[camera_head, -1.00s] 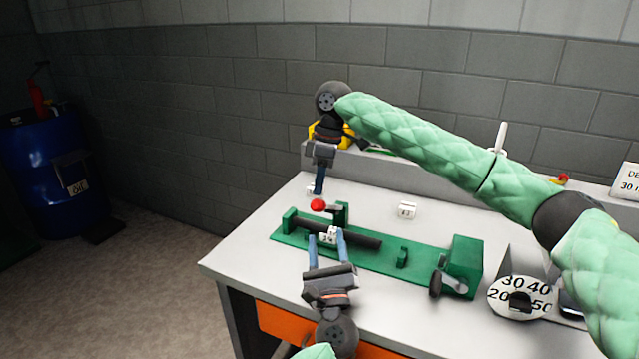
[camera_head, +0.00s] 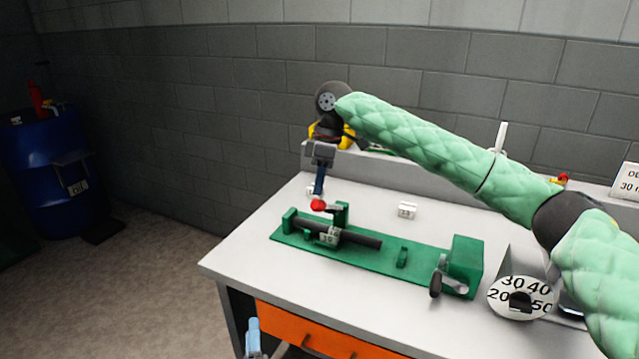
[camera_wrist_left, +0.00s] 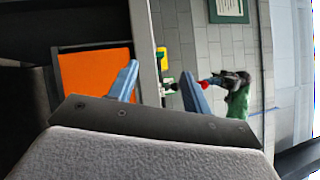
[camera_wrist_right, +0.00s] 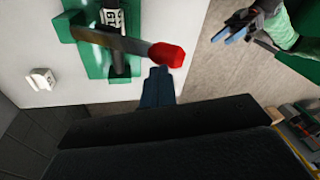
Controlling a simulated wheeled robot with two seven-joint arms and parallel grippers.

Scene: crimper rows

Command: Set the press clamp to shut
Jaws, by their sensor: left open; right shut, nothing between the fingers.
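The press clamp's lever ends in a red knob (camera_head: 318,205) beside a green post (camera_head: 342,213) at the left of the green fixture (camera_head: 375,255). In the right wrist view the lever (camera_wrist_right: 118,41) crosses over the dark rod, with the red knob (camera_wrist_right: 168,54) at its end. My right gripper (camera_head: 319,192) is shut and empty, pointing down right at the knob; its fingertips (camera_wrist_right: 158,72) are beside the knob, contact unclear. My left gripper (camera_head: 253,340) is low before the bench, mostly out of frame; its fingers are apart and empty in the left wrist view (camera_wrist_left: 160,82).
A white numbered block (camera_head: 407,209) stands behind. A crank (camera_head: 450,283) and dial (camera_head: 519,298) are at the right. My right arm spans the bench's back. The front left bench top is clear.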

